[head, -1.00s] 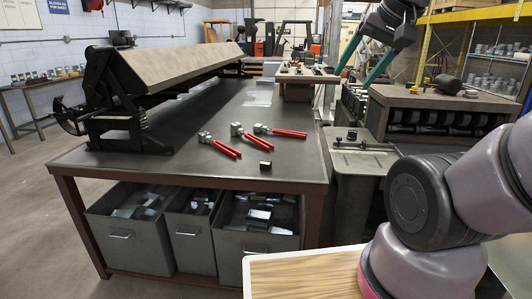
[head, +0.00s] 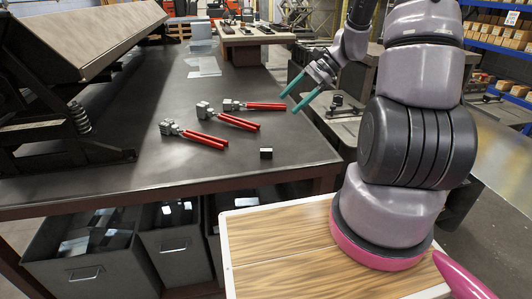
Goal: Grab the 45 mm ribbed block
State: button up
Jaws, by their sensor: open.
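A small dark block (head: 266,153) sits on the grey steel bench (head: 170,160), near its front right corner. It is the only loose small block on this part of the bench; its ribs and size are too small to make out. My gripper (head: 289,104) has two teal fingers, spread apart and empty. It hangs above the right edge of the bench, pointing down and left. In the picture it is above and slightly right of the block, clear of it.
Three red-handled hand tools (head: 195,135) lie on the bench left of the block. A large bending brake (head: 80,45) takes up the left side. Grey bins (head: 175,245) stand under the bench. A dark stand (head: 340,125) with small parts is to the right.

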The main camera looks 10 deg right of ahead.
aim_at(269, 149)
jog(key=w+f+m+y, duration=0.1)
jog(key=f+m, duration=0.1)
jog(key=f, duration=0.3)
jog(key=w+d+f+m+t+y, duration=0.1)
jog(key=f+m, duration=0.1)
jog(key=f, duration=0.3)
jog(key=w+d+f+m+t+y, duration=0.1)
jog(key=f+m+y, duration=0.1)
jog(key=f, duration=0.3)
jog(key=shift+d+f+m, duration=0.1)
jog(key=shift+f+m, duration=0.1)
jog(key=shift+m, duration=0.1)
jog(key=shift+a+f, duration=0.2)
jog(key=shift+f, duration=0.1)
jog(key=shift+t, duration=0.3)
jog(key=x, duration=0.5)
jog(key=shift+f, duration=0.1)
jog(key=x, duration=0.5)
jog(key=shift+s+a+f, duration=0.15)
jog(key=shift+s+f, duration=0.05)
jog(key=shift+s, duration=0.1)
grip_shut()
